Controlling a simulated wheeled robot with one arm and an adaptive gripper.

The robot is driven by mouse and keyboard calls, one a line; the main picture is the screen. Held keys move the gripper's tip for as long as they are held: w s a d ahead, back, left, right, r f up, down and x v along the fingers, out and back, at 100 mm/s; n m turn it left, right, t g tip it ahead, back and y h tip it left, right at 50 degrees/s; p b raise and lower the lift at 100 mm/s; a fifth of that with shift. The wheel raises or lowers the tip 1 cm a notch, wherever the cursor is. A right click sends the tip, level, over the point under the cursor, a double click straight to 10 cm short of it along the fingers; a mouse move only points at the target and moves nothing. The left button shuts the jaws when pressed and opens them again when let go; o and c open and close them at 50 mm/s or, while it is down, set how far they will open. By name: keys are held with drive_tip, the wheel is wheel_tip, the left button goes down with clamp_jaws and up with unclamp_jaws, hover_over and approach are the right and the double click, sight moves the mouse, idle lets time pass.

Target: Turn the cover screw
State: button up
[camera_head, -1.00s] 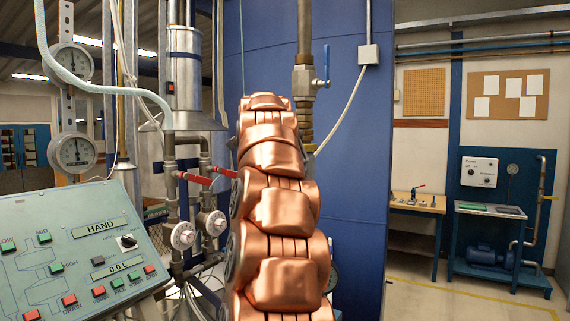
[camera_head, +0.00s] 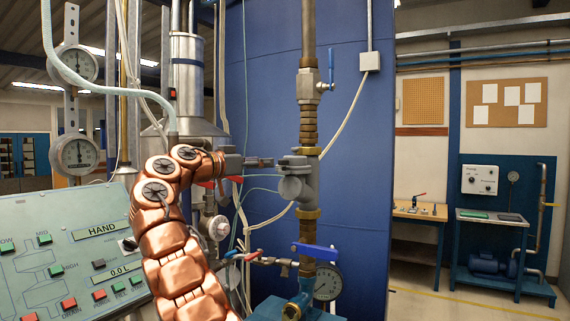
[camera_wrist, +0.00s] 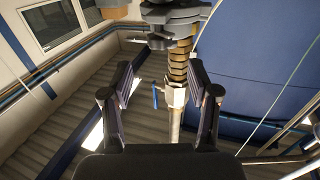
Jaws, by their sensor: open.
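The grey water meter (camera_head: 304,178) sits in the vertical brass pipe, in front of the blue tank, with a round grey cap (camera_head: 290,188) on its front left. I cannot make out which part is the cover screw. My gripper (camera_head: 264,162) is level with the meter's top, just to its left, its fingers pointing right. The wrist view shows my gripper (camera_wrist: 163,84) open and empty, its two dark fingers well apart. That view looks upside down; the dark meter fitting (camera_wrist: 160,42) appears beyond the fingertips, apart from them, and is partly cut off at the top.
Above the meter is a valve with a blue lever (camera_head: 325,87). Below are another blue lever (camera_head: 316,252), a red lever (camera_head: 250,255) and a dial gauge (camera_head: 328,283). A control panel (camera_head: 75,245) stands at left. A workbench (camera_head: 420,214) is far right.

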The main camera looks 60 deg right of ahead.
sight(279, 161)
drive_tip(key=shift+p+x, duration=1.05)
drive_tip(key=shift+x, duration=2.9)
drive_tip(key=shift+c, duration=0.2)
clamp_jaws()
